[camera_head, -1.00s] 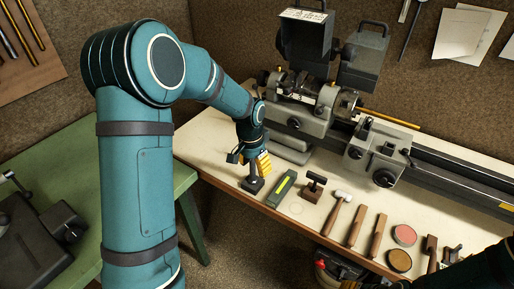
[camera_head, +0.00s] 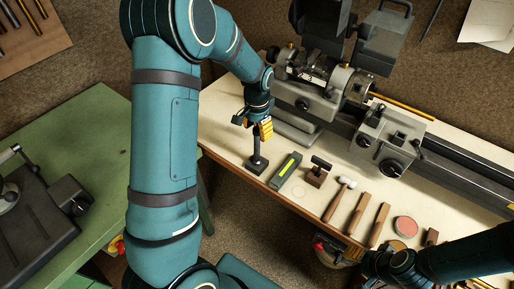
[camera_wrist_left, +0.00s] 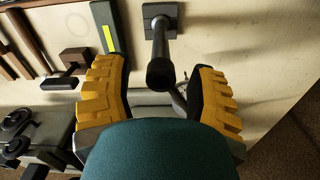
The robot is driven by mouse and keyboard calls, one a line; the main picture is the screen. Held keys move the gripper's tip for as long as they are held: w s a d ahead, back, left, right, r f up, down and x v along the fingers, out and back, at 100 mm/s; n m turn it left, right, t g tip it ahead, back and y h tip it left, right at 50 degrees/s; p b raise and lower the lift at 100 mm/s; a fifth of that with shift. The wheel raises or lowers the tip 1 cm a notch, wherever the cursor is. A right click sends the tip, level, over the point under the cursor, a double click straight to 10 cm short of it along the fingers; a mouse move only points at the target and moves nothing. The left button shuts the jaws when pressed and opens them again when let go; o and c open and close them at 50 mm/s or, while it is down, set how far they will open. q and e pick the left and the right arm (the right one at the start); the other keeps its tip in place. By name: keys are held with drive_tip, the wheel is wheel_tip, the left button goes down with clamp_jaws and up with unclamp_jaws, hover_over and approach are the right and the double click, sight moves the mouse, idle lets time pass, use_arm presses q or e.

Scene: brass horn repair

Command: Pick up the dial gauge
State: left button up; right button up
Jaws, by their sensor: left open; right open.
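A dark post on a square base, which I take for the dial gauge (camera_head: 257,163), stands upright near the bench's left front edge. No dial face shows. In the left wrist view its post (camera_wrist_left: 161,62) points up towards the camera between the yellow fingers, with its base (camera_wrist_left: 160,12) at the top. My left gripper (camera_head: 262,130) is open around the top of the post, with gaps on both sides; its fingers also show in the left wrist view (camera_wrist_left: 160,95). My right gripper (camera_head: 376,265) is at the lower right, away from the gauge, its fingers hard to make out.
A green-marked block (camera_head: 285,169) and a small dark-handled tool (camera_head: 316,173) stand just right of the post. A hammer (camera_head: 340,196), wooden tools (camera_head: 358,213) and a red disc (camera_head: 405,226) lie further right. The lathe (camera_head: 320,90) stands behind. A green table (camera_head: 70,130) is at left.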

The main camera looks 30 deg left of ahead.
sight(258, 138)
use_arm(q)
wheel_tip(258, 138, down, 5)
drive_tip(key=shift+w+r, duration=0.1)
drive_tip(key=shift+w, duration=0.1)
clamp_jaws()
